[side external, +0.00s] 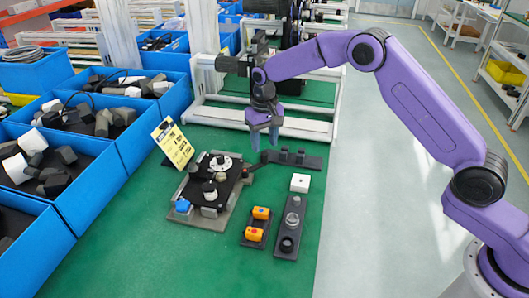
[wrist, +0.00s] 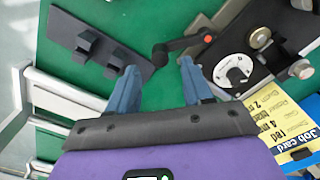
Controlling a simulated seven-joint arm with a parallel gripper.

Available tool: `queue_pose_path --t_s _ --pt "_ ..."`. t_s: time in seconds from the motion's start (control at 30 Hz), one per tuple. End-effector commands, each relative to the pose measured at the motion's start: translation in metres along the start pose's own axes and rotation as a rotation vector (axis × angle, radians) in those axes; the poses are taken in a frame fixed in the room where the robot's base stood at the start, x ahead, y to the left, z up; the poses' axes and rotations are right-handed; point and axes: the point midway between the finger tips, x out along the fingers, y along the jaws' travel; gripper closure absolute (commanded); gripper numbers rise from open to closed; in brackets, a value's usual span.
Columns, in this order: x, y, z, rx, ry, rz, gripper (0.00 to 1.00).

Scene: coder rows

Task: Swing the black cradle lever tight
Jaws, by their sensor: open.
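The fixture (side external: 207,190) has a black top plate on a grey base and stands on the green bench. A black lever (side external: 256,167) with a red part sticks out from its right edge. In the wrist view the lever (wrist: 183,44) ends in a dark round knob. My gripper (side external: 262,146) is open and empty, pointing down above the lever's side of the fixture. In the wrist view the knob appears between and just beyond the fingertips of my gripper (wrist: 157,70). Contact is not visible.
A black plate with two upright blocks (side external: 293,159) lies right of the lever. A white block (side external: 300,183), an orange-block holder (side external: 257,225) and a dark strip with round parts (side external: 290,228) lie in front. A yellow job card (side external: 173,143) stands behind the fixture. Blue bins (side external: 85,190) line the left.

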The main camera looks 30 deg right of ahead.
Motion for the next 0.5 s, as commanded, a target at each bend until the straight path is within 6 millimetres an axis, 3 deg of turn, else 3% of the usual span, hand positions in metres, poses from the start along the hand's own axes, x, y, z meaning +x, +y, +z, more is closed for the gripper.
queue_pose_path --t_s 0.2,0.5 --pt "0.033 0.001 0.001 0.001 -0.003 0.001 0.50" --pt "0.047 0.000 0.000 0.000 0.000 0.000 0.50"
